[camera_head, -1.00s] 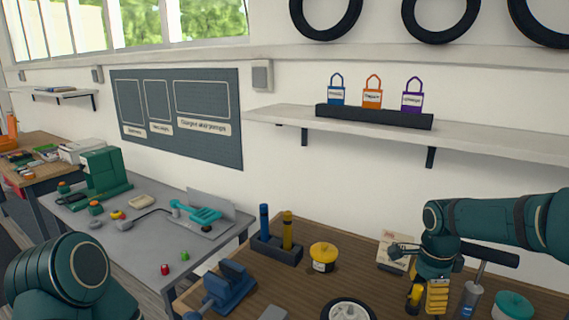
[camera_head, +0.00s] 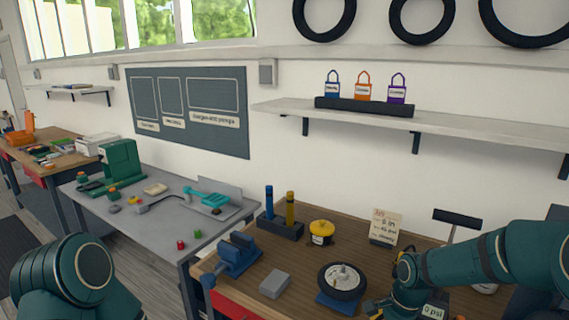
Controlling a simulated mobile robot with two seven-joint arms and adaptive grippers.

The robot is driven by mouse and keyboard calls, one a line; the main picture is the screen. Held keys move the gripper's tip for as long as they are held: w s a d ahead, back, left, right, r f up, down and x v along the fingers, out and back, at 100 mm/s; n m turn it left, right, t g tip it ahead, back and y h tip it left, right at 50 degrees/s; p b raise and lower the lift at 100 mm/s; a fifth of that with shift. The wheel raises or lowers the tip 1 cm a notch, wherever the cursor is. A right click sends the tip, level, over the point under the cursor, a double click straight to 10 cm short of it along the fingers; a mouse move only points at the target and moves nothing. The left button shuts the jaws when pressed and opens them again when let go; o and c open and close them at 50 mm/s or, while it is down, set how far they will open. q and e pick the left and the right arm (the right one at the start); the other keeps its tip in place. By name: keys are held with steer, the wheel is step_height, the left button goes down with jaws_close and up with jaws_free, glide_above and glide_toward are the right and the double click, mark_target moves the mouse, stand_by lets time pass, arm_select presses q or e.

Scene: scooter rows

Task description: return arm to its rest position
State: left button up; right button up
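My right arm comes in from the right, low over the wooden bench. Its dark green wrist (camera_head: 408,275) points down, just right of the small wheel (camera_head: 343,280). My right gripper (camera_head: 376,308) is partly cut off by the bottom edge, with a bit of yellow beside it. I cannot tell whether its fingers are open or shut. My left arm (camera_head: 80,272) shows only as a rounded dark green joint at the lower left. My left gripper is out of view.
The wooden bench (camera_head: 300,262) holds a blue vise (camera_head: 236,255), grey block (camera_head: 275,284), yellow-lidded pot (camera_head: 321,232), note card (camera_head: 385,226) and black pump handle (camera_head: 457,217). A "0 psi" display (camera_head: 433,310) sits at the bottom edge. A wall shelf (camera_head: 470,124) hangs above.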

arm_select(q)
step_height(320, 180, down, 7)
steer(key=s+b, duration=0.1)
steer(key=b, duration=0.5)
steer(key=shift+s+d+f+b, duration=0.2)
steer(key=shift+s+b, duration=0.15)
steer(key=shift+b, duration=0.05)
arm_select(e)
steer(key=s+a+f+n, duration=0.4)
steer(key=s+f, duration=0.1)
steer(key=f, duration=0.3)
steer(key=s+a+f+n+y, duration=0.1)
steer(key=s+a+f+n, duration=0.3)
steer(key=f, duration=0.4)
steer(key=s+a+f+n+t+y, duration=0.1)
steer(key=s+a+f+n, duration=0.3)
steer(key=s+a+f, duration=0.2)
step_height(320, 180, down, 3)
steer(key=shift+s+r, duration=0.15)
steer(key=shift+s, duration=1.05)
